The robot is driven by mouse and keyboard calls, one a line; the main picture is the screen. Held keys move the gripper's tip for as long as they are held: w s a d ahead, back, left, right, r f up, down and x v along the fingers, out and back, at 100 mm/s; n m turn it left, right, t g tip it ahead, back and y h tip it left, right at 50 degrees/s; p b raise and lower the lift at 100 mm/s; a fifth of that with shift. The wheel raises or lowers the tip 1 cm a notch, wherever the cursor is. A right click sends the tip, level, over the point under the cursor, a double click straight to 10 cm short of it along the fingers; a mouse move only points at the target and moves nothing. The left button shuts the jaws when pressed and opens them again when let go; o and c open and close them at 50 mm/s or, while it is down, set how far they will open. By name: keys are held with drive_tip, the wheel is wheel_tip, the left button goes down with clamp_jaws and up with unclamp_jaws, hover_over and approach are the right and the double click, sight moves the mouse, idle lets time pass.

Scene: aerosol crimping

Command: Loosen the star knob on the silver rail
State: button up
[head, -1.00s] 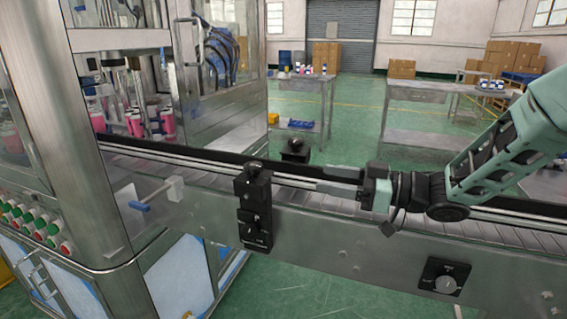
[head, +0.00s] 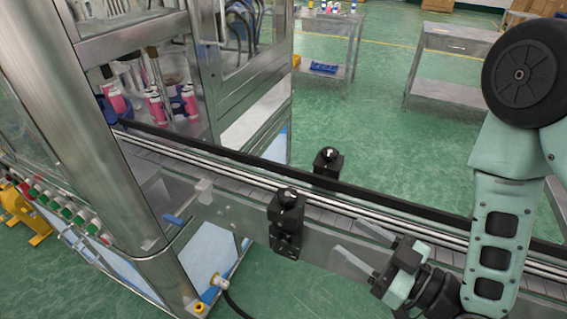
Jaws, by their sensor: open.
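The silver rail (head: 395,232) runs along the conveyor, from the machine at left toward the lower right. A black bracket (head: 286,222) with a rounded dark knob on top (head: 287,197) stands at the conveyor's near side. A similar black knobbed block (head: 327,165) stands on the far side. The lobes of a star shape are too small to make out on either. My gripper (head: 347,236) is open and empty, to the right of the near bracket and apart from it. Its two grey fingers point left toward the bracket, over the conveyor's near side.
A small grey block (head: 204,190) and a blue-tipped rod (head: 174,219) stick out from the conveyor's near side at left. The steel machine column (head: 105,130) stands at left. Metal tables (head: 440,92) are at the back. Green floor is clear beyond the conveyor.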

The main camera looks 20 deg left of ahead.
sight(295, 200)
drive_tip(key=b+x, duration=1.5)
drive_tip(key=x, duration=0.2)
drive_tip(key=shift+s+r, duration=0.15)
idle(0.5)
